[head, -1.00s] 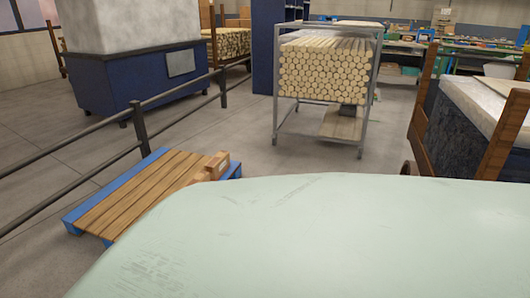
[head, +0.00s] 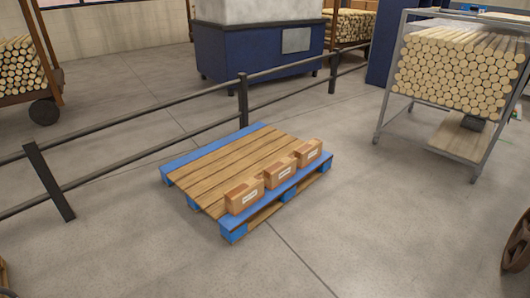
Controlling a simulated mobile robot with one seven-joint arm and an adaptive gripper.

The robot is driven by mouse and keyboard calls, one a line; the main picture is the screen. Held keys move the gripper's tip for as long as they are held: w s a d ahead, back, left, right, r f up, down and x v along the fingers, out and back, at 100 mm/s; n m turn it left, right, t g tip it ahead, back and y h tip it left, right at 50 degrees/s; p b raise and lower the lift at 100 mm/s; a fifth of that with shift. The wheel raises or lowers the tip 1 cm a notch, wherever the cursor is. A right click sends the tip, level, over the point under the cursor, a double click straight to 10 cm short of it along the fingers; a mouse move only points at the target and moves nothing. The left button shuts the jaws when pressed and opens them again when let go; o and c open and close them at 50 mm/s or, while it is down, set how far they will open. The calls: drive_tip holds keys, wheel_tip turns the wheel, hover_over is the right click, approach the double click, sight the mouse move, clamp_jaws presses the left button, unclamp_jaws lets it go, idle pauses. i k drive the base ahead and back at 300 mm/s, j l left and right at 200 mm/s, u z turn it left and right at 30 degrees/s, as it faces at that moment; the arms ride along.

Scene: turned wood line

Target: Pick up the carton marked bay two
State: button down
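Three small brown cartons stand in a row along the near right edge of a low blue-edged wooden pallet (head: 215,165) on the floor. They are the left carton (head: 244,196), the middle carton (head: 281,173) and the right carton (head: 308,153). Each has a pale label on its front face. The print is too small to read, so I cannot tell which is marked bay two. My gripper is not in view.
A dark metal railing (head: 243,100) runs behind the pallet. A grey rack (head: 383,95) of round wood rods stands at the right, and a blue cabinet (head: 228,55) is beyond the railing. The floor (head: 330,235) right of and in front of the pallet is clear.

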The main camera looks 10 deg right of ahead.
sight(307, 153)
drive_tip(key=z, duration=0.55)
drive_tip(key=i+l+z, duration=0.35)
drive_tip(key=i, duration=0.5)
drive_tip(key=i+z, duration=0.4)
drive_tip(key=i, duration=0.5)
drive_tip(key=i+l+u, duration=0.1)
drive_tip(key=i, duration=1.4)
drive_tip(key=i+l+u, duration=0.1)
drive_tip(key=i+u, duration=0.2)
drive_tip(key=i+l+u, duration=0.15)
drive_tip(key=i+u, duration=0.15)
drive_tip(key=i, duration=0.15)
drive_tip(key=i+l+u, duration=0.8)
drive_tip(key=u, duration=0.3)
drive_tip(key=i+l+u, duration=0.15)
drive_tip(key=l+u, duration=0.2)
drive_tip(key=i+l+u, duration=0.1)
drive_tip(key=l+u, duration=0.65)
drive_tip(key=l, duration=0.15)
drive_tip(key=i+l+u, duration=0.1)
drive_tip(key=u, duration=0.15)
drive_tip(key=i, duration=0.1)
